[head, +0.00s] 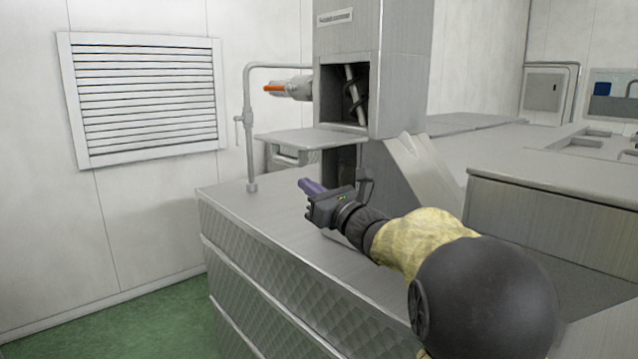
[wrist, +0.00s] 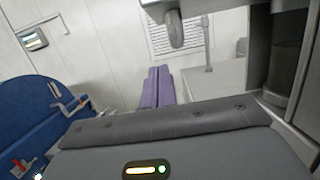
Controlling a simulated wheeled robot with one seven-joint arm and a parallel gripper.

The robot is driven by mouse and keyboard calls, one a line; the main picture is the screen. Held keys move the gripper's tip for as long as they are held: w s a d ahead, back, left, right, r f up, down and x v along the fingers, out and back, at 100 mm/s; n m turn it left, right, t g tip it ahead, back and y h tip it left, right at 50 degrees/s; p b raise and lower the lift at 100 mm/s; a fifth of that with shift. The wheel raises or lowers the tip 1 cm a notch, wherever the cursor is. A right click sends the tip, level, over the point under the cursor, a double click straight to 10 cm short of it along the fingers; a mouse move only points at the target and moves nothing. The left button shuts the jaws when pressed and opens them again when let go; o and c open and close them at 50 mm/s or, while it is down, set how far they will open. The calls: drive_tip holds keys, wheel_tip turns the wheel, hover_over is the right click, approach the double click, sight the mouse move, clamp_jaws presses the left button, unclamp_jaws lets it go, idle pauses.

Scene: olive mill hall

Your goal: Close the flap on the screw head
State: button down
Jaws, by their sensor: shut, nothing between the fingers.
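The screw head is a tall steel housing (head: 350,45) with a square opening that shows part of a screw (head: 353,95) inside. Its flap (head: 312,139) stands open, sticking out level to the left from below the opening. My gripper (head: 308,187) has purple fingers and is below the flap, above the steel bench, apart from the flap. In the wrist view the fingers (wrist: 158,85) lie together with nothing between them. A grey rounded piece (wrist: 175,30) hangs at the top of that view; I cannot tell whether it belongs to the flap.
A thin bent pipe (head: 248,130) stands on the bench to the left of the flap. An orange-tipped fitting (head: 290,88) sticks out beside the opening. A sloped steel chute (head: 425,170) is right of the housing. A louvred vent (head: 145,100) is on the wall. The bench's left end (head: 225,195) is clear.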

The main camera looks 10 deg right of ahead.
sight(294, 158)
drive_tip(key=w+a+r+p, duration=0.1)
drive_tip(key=w+r+p, duration=0.1)
drive_tip(key=w+p, duration=0.1)
drive_tip(key=w+a+r+p, duration=0.1)
drive_tip(key=r+p, duration=0.1)
drive_tip(key=shift+w+a, duration=0.2)
drive_tip(key=shift+a, duration=0.1)
drive_tip(key=shift+s+r+p, duration=0.1)
drive_tip(key=shift+r+p, duration=0.4)
drive_tip(key=shift+r, duration=0.2)
